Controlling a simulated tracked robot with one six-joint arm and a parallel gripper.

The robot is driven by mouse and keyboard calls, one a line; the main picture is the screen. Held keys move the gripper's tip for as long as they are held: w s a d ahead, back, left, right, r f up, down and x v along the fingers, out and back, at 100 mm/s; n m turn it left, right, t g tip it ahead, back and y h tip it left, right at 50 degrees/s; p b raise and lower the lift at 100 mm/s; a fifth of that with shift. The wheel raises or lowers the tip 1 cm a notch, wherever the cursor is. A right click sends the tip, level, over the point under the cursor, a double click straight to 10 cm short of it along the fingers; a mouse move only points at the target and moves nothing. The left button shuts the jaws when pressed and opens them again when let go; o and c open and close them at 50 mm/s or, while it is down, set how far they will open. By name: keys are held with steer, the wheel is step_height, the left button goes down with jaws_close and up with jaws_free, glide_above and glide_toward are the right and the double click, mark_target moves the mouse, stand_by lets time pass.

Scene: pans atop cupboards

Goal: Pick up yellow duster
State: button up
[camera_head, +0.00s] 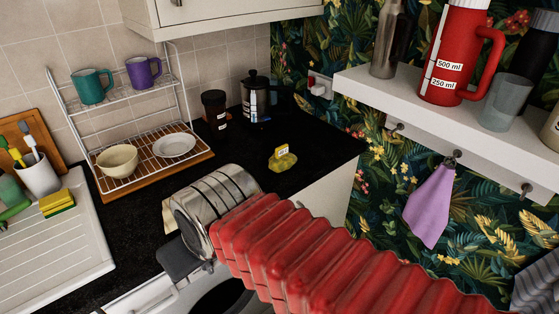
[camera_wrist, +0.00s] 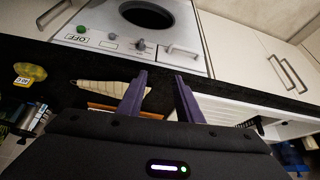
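A small lumpy yellow object (camera_head: 283,160) with a white label sits on the black worktop, right of the dish rack. It also shows at the left edge of the wrist view (camera_wrist: 30,72). I cannot tell whether it is a folded duster. A cream cloth (camera_wrist: 103,88) lies on the worktop left of my fingers; in the head view only a bit of it (camera_head: 169,215) shows beside my wrist. My gripper (camera_wrist: 161,76) is open and empty, above the worktop's front edge, apart from both. In the head view my arm hides most of it.
A dish rack (camera_head: 150,160) with a bowl and plate, a brown cup (camera_head: 215,110) and a cafetière (camera_head: 262,98) stand behind. A yellow-green sponge (camera_head: 57,203) lies by the sink. A purple cloth (camera_head: 430,205) hangs under the right shelf. A washing machine (camera_wrist: 105,25) is below the worktop.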

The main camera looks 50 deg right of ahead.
steer(key=shift+o, duration=1.4)
steer(key=shift+w+m, duration=0.15)
steer(key=shift+m, duration=0.15)
steer(key=shift+o, duration=0.9)
steer(key=shift+w+d+f+m, duration=0.2)
steer(key=shift+w+m, duration=0.05)
steer(key=shift+m, duration=0.15)
steer(key=o, duration=0.3)
steer(key=w+m, duration=0.1)
steer(key=w+m+y, duration=0.1)
steer(key=m, duration=0.1)
steer(key=w+d+f+m, duration=0.1)
steer(key=shift+g+y, duration=0.4)
steer(key=w+d+f+m+t+y, duration=0.2)
steer(key=w+d+m+t+y, duration=0.15)
steer(key=w+d+m, duration=1.05)
steer(key=s+d+f+m+t+h, duration=0.1)
steer(key=d+m+h, duration=0.1)
steer(key=d+m, duration=0.4)
steer(key=s+d+f+m+t+h, duration=0.1)
steer(key=d+m, duration=0.5)
steer(key=d, duration=0.7)
steer(key=s+d+f+m+t+h, duration=0.2)
steer(key=d+m, duration=0.4)
steer(key=d, duration=0.4)
steer(key=shift+s+d+t+h, duration=0.15)
steer(key=shift+t+h, duration=0.4)
steer(key=shift+h, duration=0.4)
